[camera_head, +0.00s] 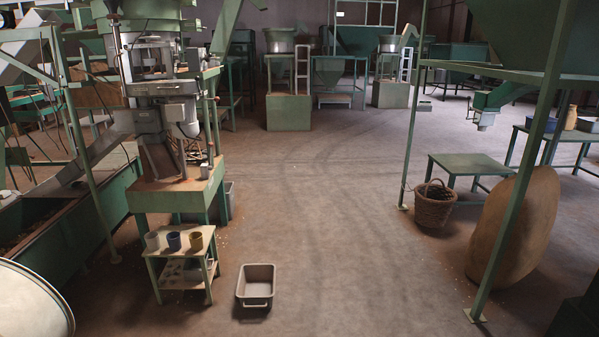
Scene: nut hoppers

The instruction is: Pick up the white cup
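The white cup (152,241), looking greyish white, stands upright on the small green-topped stand (160,253) at the lower left. It is the leftmost of three cups in a row. A dark blue cup (174,241) is just to its right, and a tan-yellow cup (196,241) is at the right end. The white cup looks unobstructed from here. Neither of my grippers shows in the head view.
A grey bin (256,283) sits on the floor right of the stand. A large machine on a green base (178,190) rises behind it. A pale round-rimmed object (30,305) fills the lower left corner. A basket (434,205) stands to the right. The middle floor is clear.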

